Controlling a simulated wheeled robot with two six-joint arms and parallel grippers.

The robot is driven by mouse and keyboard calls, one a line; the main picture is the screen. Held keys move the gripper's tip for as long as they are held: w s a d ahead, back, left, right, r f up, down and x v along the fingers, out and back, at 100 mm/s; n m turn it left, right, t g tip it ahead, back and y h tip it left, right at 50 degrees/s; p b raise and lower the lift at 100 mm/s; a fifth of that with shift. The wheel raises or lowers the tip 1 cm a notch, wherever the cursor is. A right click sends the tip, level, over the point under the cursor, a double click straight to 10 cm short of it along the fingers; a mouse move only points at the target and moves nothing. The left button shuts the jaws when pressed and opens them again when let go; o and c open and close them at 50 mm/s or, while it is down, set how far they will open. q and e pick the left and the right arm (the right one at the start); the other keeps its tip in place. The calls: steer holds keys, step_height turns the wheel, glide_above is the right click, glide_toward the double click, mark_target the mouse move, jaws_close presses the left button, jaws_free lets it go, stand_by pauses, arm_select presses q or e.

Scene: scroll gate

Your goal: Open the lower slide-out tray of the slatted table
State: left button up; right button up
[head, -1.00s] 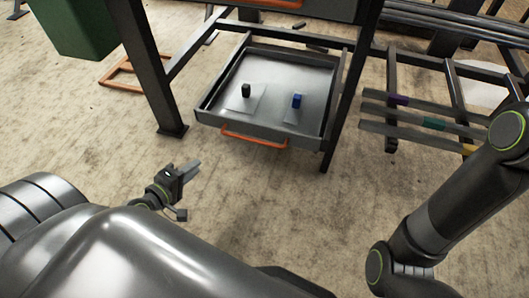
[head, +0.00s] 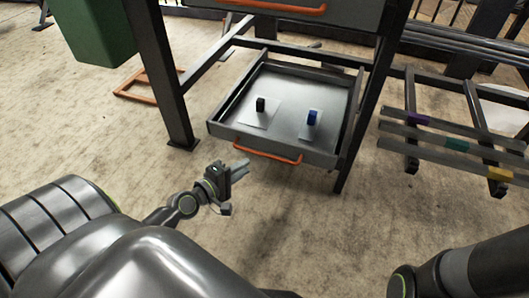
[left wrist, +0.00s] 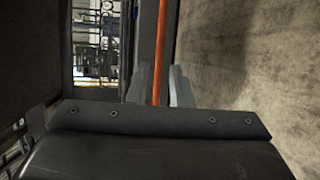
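The lower tray (head: 326,82) of the slatted table is a grey metal open-topped tray with an orange handle (head: 268,151) on its front. Its inside is visible from above. A black block (head: 261,105) and a blue block (head: 312,118) stand in it on pale squares. My left gripper (head: 240,168) is just in front of the handle's left part. In the left wrist view its two fingers (left wrist: 160,88) are apart, with the orange handle bar (left wrist: 160,45) lined up between them; contact cannot be told. My right gripper is out of view.
An upper drawer with an orange handle (head: 275,7) is above the tray. Dark table legs (head: 163,75) flank it. A green bin (head: 98,28) is at upper left. A slatted rack with coloured marks (head: 455,146) is at right. The floor in front is clear.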

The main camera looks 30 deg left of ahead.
mark_target(263, 155)
arm_select(q)
steer(key=x, duration=0.9)
steer(key=shift+w+d+b, duration=0.15)
steer(key=shift+w+b, duration=0.2)
steer(key=shift+b, duration=0.05)
jaws_close()
